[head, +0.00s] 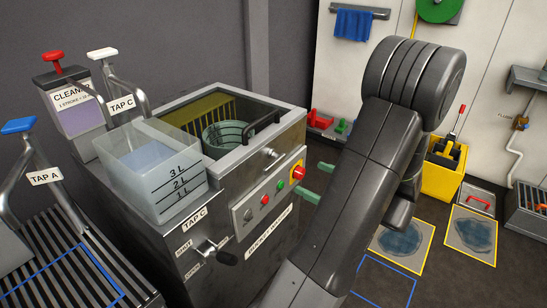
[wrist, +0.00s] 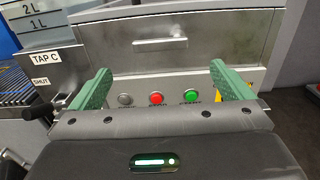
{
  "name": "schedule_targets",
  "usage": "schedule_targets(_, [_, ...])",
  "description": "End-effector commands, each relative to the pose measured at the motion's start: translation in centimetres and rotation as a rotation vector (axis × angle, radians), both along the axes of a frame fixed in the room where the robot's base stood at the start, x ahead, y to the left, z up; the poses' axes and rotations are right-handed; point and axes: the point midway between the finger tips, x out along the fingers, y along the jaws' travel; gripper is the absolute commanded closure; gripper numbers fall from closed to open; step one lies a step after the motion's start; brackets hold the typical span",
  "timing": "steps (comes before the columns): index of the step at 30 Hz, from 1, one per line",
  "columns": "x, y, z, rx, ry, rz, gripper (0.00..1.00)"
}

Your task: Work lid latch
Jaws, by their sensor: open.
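The metal washing machine (head: 240,190) has a clear lid with a black handle (head: 262,124) over its basin; the lid looks closed. A small metal latch (head: 270,153) sits on the front face below the lid edge. It also shows in the wrist view (wrist: 175,36), above the button row and ahead of my fingers. My gripper (head: 316,181) has green fingers, stands in front of the machine's front panel, and is open and empty. In the wrist view the fingers (wrist: 160,72) are spread wide on both sides of the buttons, apart from the latch.
The panel carries a grey, a red (wrist: 156,98) and a green button (wrist: 191,96), and a red-and-yellow stop button (head: 297,171). A clear measuring tank (head: 150,170) and a TAP C lever (head: 222,254) are to the left. A yellow bucket (head: 442,178) stands right.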

Motion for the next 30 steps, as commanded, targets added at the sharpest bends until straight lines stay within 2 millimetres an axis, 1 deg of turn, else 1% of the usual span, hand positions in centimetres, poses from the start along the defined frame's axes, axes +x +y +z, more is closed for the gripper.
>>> schedule_targets(2, [0.3, 0.1, 0.0, 0.007, -0.002, -0.004, 0.00])
schedule_targets(5, [1.0, 1.1, 0.0, 0.005, -0.001, -0.001, 0.00])
schedule_targets(15, [4.7, 6.5, -0.1, 0.002, -0.002, 0.002, 0.00])
schedule_targets(21, [6.7, 9.2, -0.1, 0.003, -0.001, 0.001, 0.00])
schedule_targets(25, [7.6, 10.3, 0.0, 0.002, -0.002, 0.000, 0.00])
schedule_targets(30, [8.1, 11.0, 0.0, 0.003, -0.001, -0.003, 0.00])
